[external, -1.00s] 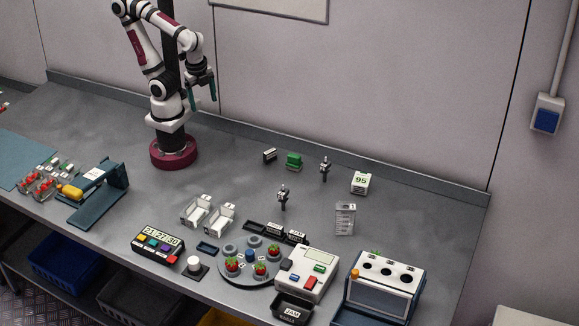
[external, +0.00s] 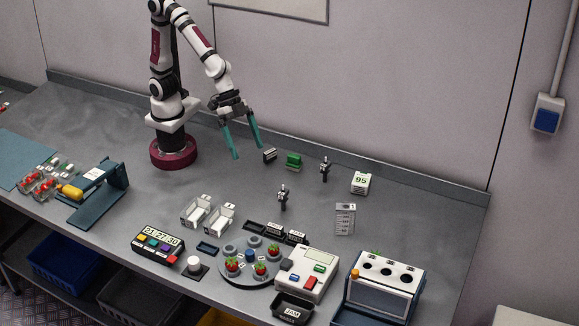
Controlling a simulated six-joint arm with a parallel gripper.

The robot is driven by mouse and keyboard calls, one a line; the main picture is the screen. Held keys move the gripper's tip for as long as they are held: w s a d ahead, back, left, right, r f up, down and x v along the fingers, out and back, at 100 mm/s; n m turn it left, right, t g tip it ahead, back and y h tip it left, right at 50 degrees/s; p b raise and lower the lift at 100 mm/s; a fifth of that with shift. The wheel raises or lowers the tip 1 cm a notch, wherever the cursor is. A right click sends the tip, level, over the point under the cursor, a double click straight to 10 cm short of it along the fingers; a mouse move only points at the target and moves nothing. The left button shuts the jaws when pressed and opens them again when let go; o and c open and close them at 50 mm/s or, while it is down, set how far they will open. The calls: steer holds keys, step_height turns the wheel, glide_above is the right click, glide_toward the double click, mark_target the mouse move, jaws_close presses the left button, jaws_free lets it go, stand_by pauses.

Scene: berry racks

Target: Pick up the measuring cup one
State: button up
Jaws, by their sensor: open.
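I cannot tell for certain which object is the measuring cup one. A small pale grey upright piece with printed marks (external: 345,218) stands on the right side of the bench and may be it. Two clear-and-white holders with small tags, a left one (external: 196,211) and a right one (external: 220,218), stand near the bench's middle. My gripper (external: 249,153) is open and empty, its two teal fingers pointing down above the rear of the bench. It is apart from all of these, to the left of and behind the grey piece.
A black block (external: 270,155), a green block (external: 293,161) and two small dark upright fixtures (external: 283,197) stand near my gripper. A round plate with strawberries (external: 238,275), a white keypad device (external: 306,273) and a blue-and-white machine (external: 384,285) fill the front right.

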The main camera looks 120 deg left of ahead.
steer(key=w+d+f+n+t, duration=0.2)
steer(key=w+d+t, duration=0.15)
steer(key=w, duration=0.55)
steer(key=n+t+y, duration=0.3)
steer(key=n+y, duration=0.3)
steer(key=y, duration=0.2)
glide_toward(337, 206)
steer(key=x, duration=1.3)
steer(key=c, duration=1.4)
